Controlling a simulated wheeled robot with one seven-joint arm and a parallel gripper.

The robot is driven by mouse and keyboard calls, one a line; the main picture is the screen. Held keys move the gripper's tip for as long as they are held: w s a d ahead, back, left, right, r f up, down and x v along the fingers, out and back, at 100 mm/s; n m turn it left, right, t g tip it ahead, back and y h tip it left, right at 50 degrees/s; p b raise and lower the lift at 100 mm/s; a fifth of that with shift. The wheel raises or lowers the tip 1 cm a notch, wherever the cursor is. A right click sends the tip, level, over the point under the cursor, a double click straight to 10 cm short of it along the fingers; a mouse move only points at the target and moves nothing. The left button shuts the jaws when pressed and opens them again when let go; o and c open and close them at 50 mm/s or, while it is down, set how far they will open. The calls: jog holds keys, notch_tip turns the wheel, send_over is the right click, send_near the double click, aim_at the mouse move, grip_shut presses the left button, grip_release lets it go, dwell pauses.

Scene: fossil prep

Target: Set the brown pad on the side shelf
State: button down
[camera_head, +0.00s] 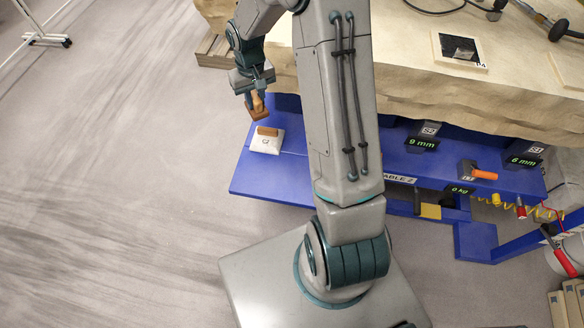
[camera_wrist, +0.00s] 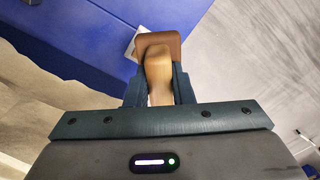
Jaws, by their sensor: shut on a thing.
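My gripper (camera_head: 257,92) is shut on the tan wooden handle of the brown pad (camera_head: 259,112), which hangs tilted below the jaws. In the wrist view the fingers of my gripper (camera_wrist: 159,92) close on the handle from both sides, and the brown pad (camera_wrist: 165,40) shows beyond them. The blue side shelf (camera_head: 260,180) runs along the near side of the big stone block. The pad is above the shelf's left end, apparently not touching it. The shelf also shows in the wrist view (camera_wrist: 85,35).
A white block (camera_head: 262,147) with a brown piece on top sits on the shelf close below the pad. The pale stone block (camera_head: 400,85) rises behind the shelf. An orange-handled tool (camera_head: 483,174) lies farther right. The shelf's left front part is clear.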

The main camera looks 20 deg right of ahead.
jog(key=s+d+f+n+b, duration=0.6)
jog(key=f+n+b, duration=0.4)
jog(key=b, duration=0.3)
jog(key=s+d+f+n+b, duration=0.6)
jog(key=f+n+b, duration=0.3)
jog(key=f+b, duration=0.3)
jog(key=shift+n, duration=0.3)
jog(key=f+b, duration=0.2)
jog(key=f, duration=0.2)
jog(key=f+b, duration=0.1)
jog(key=f, duration=0.3)
jog(key=shift+s+d+b, duration=0.2)
jog(key=shift+b, duration=0.15)
jog(key=shift+f, duration=0.1)
jog(key=shift+f, duration=0.1)
jog(key=c, duration=1.3)
grip_release()
jog(key=shift+o, duration=0.2)
